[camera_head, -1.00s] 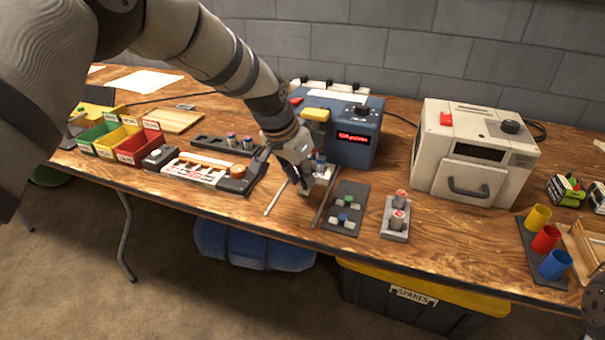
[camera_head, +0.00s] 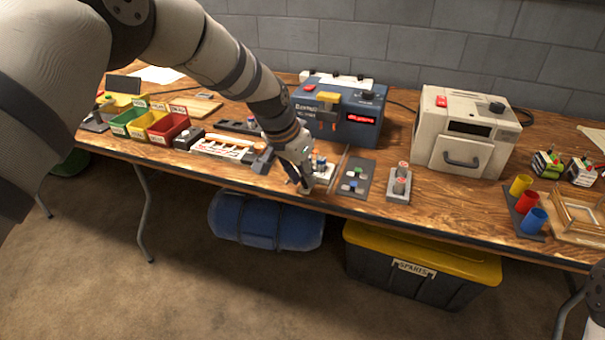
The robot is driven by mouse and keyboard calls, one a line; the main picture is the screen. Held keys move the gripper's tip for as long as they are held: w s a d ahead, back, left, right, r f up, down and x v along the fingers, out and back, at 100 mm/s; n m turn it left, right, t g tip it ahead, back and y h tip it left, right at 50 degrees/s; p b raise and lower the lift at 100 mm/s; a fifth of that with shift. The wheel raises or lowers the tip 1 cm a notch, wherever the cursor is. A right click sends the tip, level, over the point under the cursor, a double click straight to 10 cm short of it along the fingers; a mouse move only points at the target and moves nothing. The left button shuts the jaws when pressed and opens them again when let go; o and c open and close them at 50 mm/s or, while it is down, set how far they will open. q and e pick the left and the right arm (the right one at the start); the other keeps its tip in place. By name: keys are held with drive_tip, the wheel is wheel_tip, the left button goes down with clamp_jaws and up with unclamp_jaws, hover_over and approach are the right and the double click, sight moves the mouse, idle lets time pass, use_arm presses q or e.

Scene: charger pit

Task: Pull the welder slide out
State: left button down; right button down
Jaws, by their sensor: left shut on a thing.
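The welder (camera_head: 335,117) is a blue box with a yellow part on its front and a red lit display, standing at the middle back of the table. Its slide (camera_head: 322,168), a pale plate carrying small coloured parts, is out in front of the welder, near the table's front edge. My left gripper (camera_head: 303,184) points down at the slide's near end and is shut on it. The gripper hides the grip point and part of the slide. My right gripper is out of view.
A white oven-like box (camera_head: 462,130) stands farther right. Coloured bins (camera_head: 165,128) and a long fixture (camera_head: 228,149) are on the left.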

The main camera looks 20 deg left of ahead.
use_arm(q)
drive_tip(key=c, duration=1.5)
unclamp_jaws()
drive_tip(key=shift+f, duration=0.1)
drive_tip(key=shift+o, duration=0.2)
drive_tip(key=v, duration=1.2)
drive_tip(key=shift+w+f, duration=0.1)
